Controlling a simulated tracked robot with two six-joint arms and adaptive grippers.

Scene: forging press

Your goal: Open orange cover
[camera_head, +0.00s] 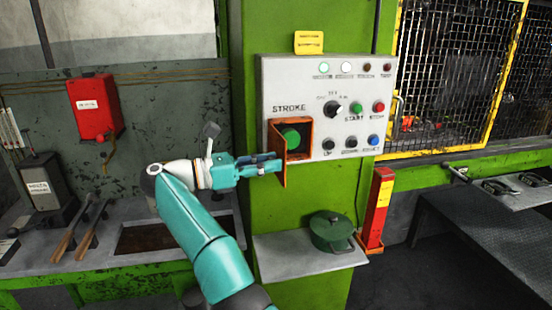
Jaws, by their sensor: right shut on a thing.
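The orange cover (278,153) is on the left of the grey control panel (340,70), below the word STROKE. It stands swung out to the left from its orange frame, and the green button (291,138) behind it is exposed. My right gripper (272,164) reaches in from the lower left and is shut on the cover at its outer side. The exact contact of the fingertips is small and partly hidden. My left gripper is not in view.
Below the panel a grey shelf (290,262) holds a green pot (332,231). A red post with a yellow label (378,207) stands to its right. A red box (95,106) hangs on the left wall. A yellow-framed mesh guard (450,75) is at the right.

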